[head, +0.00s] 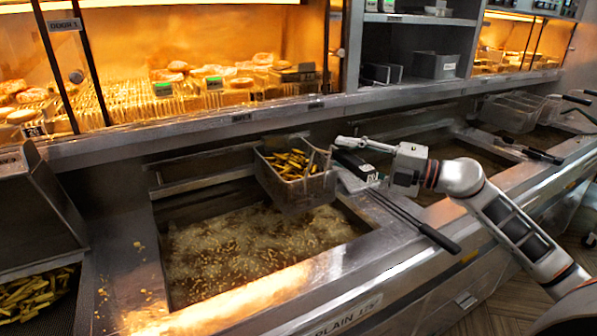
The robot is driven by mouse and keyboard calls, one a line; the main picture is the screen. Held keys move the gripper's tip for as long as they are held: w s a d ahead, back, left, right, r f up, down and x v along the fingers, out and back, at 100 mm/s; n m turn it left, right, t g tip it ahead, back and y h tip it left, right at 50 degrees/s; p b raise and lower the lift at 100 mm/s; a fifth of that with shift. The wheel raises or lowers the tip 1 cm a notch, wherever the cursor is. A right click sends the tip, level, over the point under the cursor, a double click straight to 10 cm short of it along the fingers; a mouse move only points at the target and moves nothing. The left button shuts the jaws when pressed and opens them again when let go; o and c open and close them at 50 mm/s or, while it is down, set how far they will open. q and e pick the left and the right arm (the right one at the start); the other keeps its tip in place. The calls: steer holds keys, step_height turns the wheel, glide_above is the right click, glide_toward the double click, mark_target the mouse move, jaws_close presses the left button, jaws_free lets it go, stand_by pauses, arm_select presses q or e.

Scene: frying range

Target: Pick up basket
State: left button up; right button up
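A metal wire basket (318,187) holding fries (290,163) is at the back right of the near fryer vat, above the bubbling oil (240,245). A rod with a black grip (440,238) runs toward the lower right across the vat's edge; whether it belongs to this basket is unclear. My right gripper (342,152) is at the basket's right side, by its upper rim. Its fingers overlap the basket's edge in the picture, so I cannot tell whether they are shut on it. My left gripper is not in view.
A bin of fries (38,290) stands at the lower left beside a metal panel. More baskets (510,112) sit over the far vat at right. A lit food display (190,60) and steel ledge run along the back.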

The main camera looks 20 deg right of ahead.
steer(key=shift+w+a, duration=0.25)
steer(key=shift+w, duration=0.05)
jaws_close()
steer(key=shift+r, duration=0.1)
